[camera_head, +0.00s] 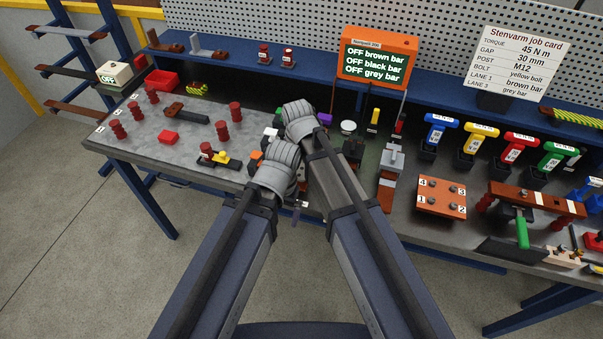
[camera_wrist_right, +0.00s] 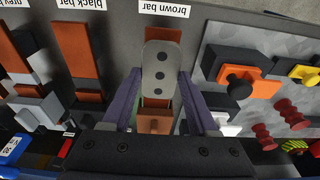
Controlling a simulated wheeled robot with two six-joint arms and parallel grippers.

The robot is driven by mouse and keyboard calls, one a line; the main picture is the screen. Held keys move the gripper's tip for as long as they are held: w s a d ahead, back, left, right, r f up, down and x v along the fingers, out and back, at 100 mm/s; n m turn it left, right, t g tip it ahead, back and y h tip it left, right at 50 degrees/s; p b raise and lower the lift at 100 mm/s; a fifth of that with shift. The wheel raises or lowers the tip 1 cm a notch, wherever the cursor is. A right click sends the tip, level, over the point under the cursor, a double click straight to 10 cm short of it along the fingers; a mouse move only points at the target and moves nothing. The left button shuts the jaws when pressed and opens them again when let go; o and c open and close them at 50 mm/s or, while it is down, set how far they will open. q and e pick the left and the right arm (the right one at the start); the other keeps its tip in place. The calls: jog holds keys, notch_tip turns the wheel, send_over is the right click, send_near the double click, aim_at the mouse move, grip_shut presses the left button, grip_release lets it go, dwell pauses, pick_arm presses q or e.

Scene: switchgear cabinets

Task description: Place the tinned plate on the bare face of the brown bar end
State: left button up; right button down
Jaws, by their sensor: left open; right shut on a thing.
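In the head view my arms hide the bar end and plate. My left gripper (camera_head: 297,191) is open, mostly hidden behind its own wrist, close to the bench's front edge.
Copper bars for the black bar (camera_wrist_right: 77,48) and grey bar (camera_wrist_right: 10,50) lie beside it. A grey mat with red insulators (camera_head: 118,129) lies left. The orange screen (camera_head: 377,56) reads OFF for all three bars. Coloured torque tools (camera_head: 480,137) stand right.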

aim_at(301, 170)
pick_arm(q)
jog(key=shift+f+b, duration=1.15)
jog(key=shift+f, duration=0.4)
pick_arm(e)
jog(key=shift+f, duration=1.55)
jog(key=shift+f, duration=0.25)
pick_arm(q)
jog(key=shift+f, duration=0.15)
pick_arm(e)
jog(key=shift+c, duration=0.9)
grip_release()
jog(key=shift+r, duration=0.1)
jog(key=shift+r, duration=0.1)
